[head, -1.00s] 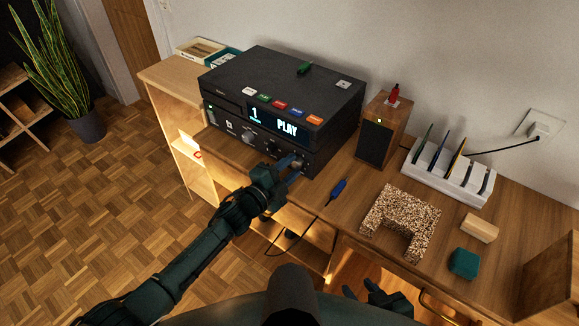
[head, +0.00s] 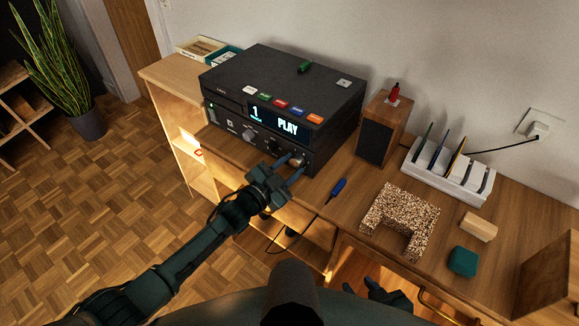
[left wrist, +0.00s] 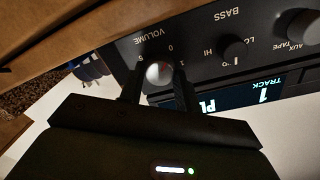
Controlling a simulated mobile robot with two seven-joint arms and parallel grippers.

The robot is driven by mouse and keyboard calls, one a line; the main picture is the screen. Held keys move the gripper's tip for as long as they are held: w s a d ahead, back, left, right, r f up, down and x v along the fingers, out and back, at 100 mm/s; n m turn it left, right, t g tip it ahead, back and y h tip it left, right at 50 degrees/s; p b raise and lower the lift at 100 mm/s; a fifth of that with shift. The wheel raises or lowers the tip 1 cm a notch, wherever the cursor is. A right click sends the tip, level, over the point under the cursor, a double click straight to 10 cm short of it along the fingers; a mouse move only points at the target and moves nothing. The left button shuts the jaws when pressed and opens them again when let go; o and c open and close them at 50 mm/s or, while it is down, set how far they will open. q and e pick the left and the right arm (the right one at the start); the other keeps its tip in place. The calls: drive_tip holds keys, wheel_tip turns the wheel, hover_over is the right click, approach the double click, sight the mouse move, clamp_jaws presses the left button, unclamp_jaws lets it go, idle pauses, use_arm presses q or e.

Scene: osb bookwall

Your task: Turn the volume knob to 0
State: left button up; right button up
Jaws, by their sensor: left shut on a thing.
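The volume knob (left wrist: 158,74) is a round silver knob on the front of the black player (head: 335,95). My left gripper (head: 293,168) is shut on the knob, one finger on each side, as the left wrist view (left wrist: 158,82) also shows. My right gripper (head: 366,290) is low in the head view, empty, fingers apart, away from the player.
A wooden speaker (head: 384,130) stands right of the player. A blue screwdriver-like tool (head: 338,188), a speckled U-shaped block (head: 400,220), a white rack (head: 447,172), a wooden block (head: 479,227) and a teal block (head: 462,261) lie on the desk. A green object (head: 304,67) lies on the player.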

idle(0.4)
use_arm(q)
drive_tip(key=o, duration=1)
drive_tip(key=shift+a, duration=0.1)
drive_tip(key=v, duration=1.3)
drive_tip(key=shift+s, duration=0.1)
drive_tip(key=s+a+f+n+g+y, duration=0.1)
drive_tip(key=s+a+f+n+y, duration=0.1)
drive_tip(key=s+n, duration=0.2)
drive_tip(key=s+a+f+n+g+y, duration=0.1)
drive_tip(key=s+a+f+n+y, duration=0.1)
drive_tip(key=s, duration=0.6)
drive_tip(key=s+a+f+n+g+y, duration=0.1)
drive_tip(key=s+a+f+n+y, duration=0.1)
drive_tip(key=s+n+y, duration=0.2)
drive_tip(key=shift+s+f+n, duration=0.2)
drive_tip(key=shift+s+n, duration=0.25)
drive_tip(key=shift+s+f+n, duration=0.2)
drive_tip(key=shift+s+n, duration=0.25)
